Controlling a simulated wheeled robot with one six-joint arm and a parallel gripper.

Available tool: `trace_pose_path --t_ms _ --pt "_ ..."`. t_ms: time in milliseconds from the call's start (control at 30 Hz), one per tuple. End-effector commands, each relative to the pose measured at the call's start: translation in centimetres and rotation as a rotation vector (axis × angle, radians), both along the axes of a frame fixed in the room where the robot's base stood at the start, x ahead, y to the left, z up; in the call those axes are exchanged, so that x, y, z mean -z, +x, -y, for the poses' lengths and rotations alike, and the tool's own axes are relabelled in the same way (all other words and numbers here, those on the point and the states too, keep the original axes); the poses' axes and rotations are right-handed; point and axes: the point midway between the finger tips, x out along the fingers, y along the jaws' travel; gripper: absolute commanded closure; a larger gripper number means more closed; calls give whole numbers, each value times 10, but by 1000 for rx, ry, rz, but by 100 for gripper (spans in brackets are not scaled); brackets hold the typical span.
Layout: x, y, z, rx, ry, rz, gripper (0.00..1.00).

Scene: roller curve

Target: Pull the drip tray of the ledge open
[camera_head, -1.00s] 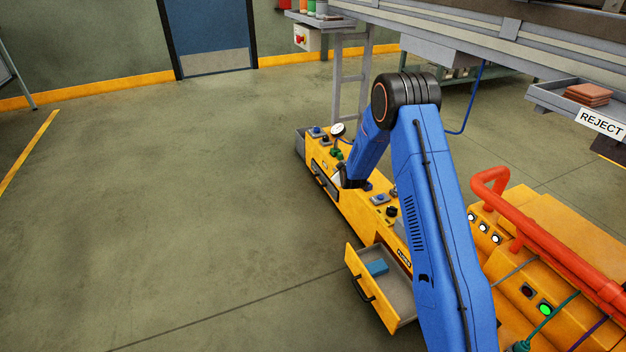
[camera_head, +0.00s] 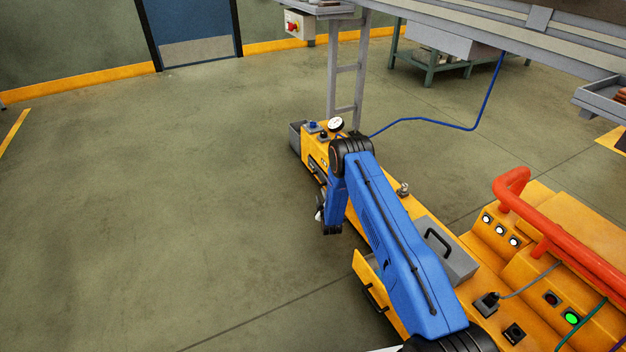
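The ledge (camera_head: 308,149) is a long, low yellow unit running from the back middle to the lower right. A dark strip (camera_head: 315,171) on its left face near the far end may be the drip tray's front; I cannot tell how far out it stands. Nearer, a yellow drawer (camera_head: 366,272) with a black handle stands out from the same face, its inside mostly hidden by my blue arm. My gripper (camera_head: 320,216) hangs low to the left of the ledge, between strip and drawer. No contact is visible.
A gauge (camera_head: 336,124), a grey box with a handle (camera_head: 448,252) and sockets sit on the ledge top. A console with a red rail (camera_head: 540,220) stands at the right. A grey post (camera_head: 347,85) rises behind the ledge. The floor to the left is clear.

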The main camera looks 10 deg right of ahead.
Motion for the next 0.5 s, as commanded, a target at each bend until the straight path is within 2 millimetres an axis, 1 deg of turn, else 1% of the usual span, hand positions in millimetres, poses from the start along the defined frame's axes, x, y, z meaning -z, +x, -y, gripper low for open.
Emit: trace_pose_path --t_ms 133,233,367,500 --pt "6 2 0 -1 -5 6 69" --pt "8 11 0 -1 -5 6 69" --pt "11 30 0 0 -4 7 69" --pt "17 54 0 0 -5 7 69"
